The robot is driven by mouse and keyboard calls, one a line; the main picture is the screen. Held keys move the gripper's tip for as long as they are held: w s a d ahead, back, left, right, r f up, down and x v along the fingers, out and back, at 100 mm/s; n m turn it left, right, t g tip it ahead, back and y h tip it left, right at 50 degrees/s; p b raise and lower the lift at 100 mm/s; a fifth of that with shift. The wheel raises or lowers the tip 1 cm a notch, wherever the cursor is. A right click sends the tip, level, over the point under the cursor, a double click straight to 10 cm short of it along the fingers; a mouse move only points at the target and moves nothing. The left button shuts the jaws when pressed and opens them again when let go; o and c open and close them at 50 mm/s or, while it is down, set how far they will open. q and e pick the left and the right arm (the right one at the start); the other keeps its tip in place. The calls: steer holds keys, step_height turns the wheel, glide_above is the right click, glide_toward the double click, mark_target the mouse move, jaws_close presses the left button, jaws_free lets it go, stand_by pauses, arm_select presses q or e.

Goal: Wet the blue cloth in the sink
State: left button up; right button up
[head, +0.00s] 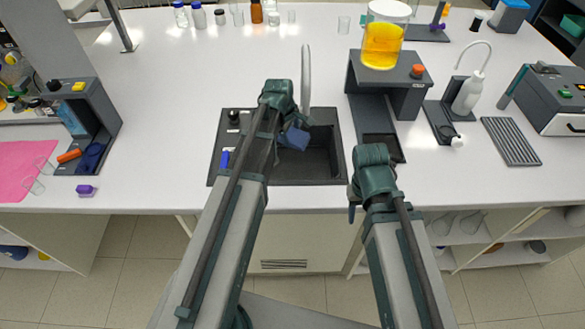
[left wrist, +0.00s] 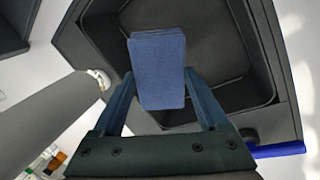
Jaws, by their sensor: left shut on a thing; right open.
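The blue cloth (head: 294,138) is a small folded pad, held over the dark sink (head: 326,174) in the head view. My left gripper (head: 290,122) is shut on it. In the left wrist view the blue cloth (left wrist: 158,68) sits between the two fingers of my left gripper (left wrist: 162,95), with the sink basin (left wrist: 222,48) below. The curved faucet (head: 306,80) stands at the back of the sink, just behind the cloth. I cannot tell whether the cloth is wet. My right gripper (head: 354,212) is open and empty near the counter's front edge, right of the sink.
Right of the sink stands a dark stand with a beaker of yellow liquid (head: 382,45), then a white wash bottle (head: 468,95) and a ribbed grey tray (head: 511,141). The white counter (head: 170,110) is clear left of the sink.

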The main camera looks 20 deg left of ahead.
mark_target(294, 132)
stand_by(0.6)
arm_select(q)
step_height(294, 132, up, 4)
steer(key=p, duration=0.4)
steer(key=shift+r, duration=0.1)
arm_select(e)
step_height(294, 132, up, 4)
steer(key=shift+r, duration=0.1)
arm_select(q)
steer(key=shift+s, duration=0.1)
arm_select(e)
steer(key=shift+s, duration=0.1)
